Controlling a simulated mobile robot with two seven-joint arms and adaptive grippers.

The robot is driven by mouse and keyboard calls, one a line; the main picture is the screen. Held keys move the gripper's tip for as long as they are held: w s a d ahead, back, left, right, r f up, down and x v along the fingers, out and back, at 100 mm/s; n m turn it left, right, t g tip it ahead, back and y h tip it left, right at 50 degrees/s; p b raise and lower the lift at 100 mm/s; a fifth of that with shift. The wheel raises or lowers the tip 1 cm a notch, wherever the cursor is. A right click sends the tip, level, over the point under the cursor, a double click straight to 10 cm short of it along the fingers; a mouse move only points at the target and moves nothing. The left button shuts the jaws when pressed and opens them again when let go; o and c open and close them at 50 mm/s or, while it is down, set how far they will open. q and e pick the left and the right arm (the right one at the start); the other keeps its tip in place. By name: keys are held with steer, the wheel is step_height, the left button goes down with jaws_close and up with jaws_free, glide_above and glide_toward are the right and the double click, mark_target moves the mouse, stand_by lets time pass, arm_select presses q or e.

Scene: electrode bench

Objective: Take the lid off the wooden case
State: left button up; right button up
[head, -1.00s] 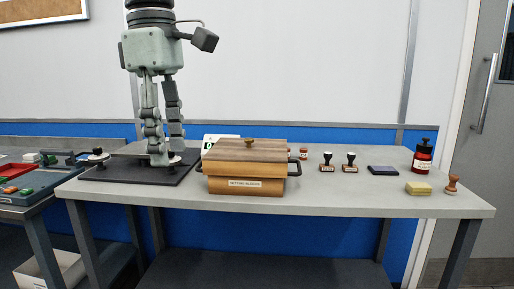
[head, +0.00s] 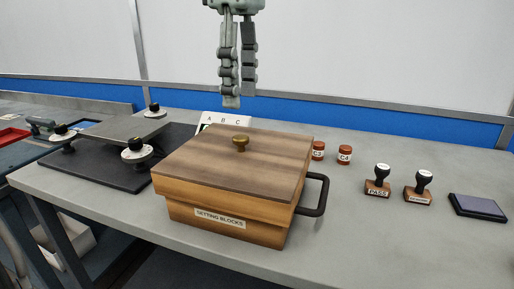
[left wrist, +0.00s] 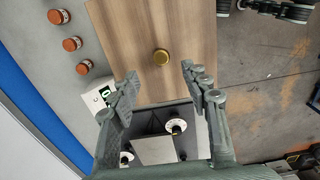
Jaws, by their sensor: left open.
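The wooden case (head: 222,220) stands on the grey bench, with a "SETTING BLOCKS" label on its front and a dark handle on its right side. Its brown wooden lid (head: 190,160) lies on top, with a round brass knob (head: 240,143) in the middle. My left gripper (head: 238,98) hangs above and behind the lid, pointing down, open and empty. In the left wrist view the lid (left wrist: 190,30) and knob (left wrist: 161,57) show ahead of the open fingers (left wrist: 157,82), apart from them.
A dark mat (head: 85,165) with a grey plate and round black-and-white knobs lies left of the case. Small red-brown jars (head: 344,155), two stamps (head: 378,180) and an ink pad (head: 478,207) stand to the right.

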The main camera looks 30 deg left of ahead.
mark_target(241, 136)
arm_select(q)
step_height(241, 136, down, 7)
steer(key=shift+s+f, duration=0.1)
steer(key=shift+s, duration=0.05)
jaws_close()
stand_by(0.7)
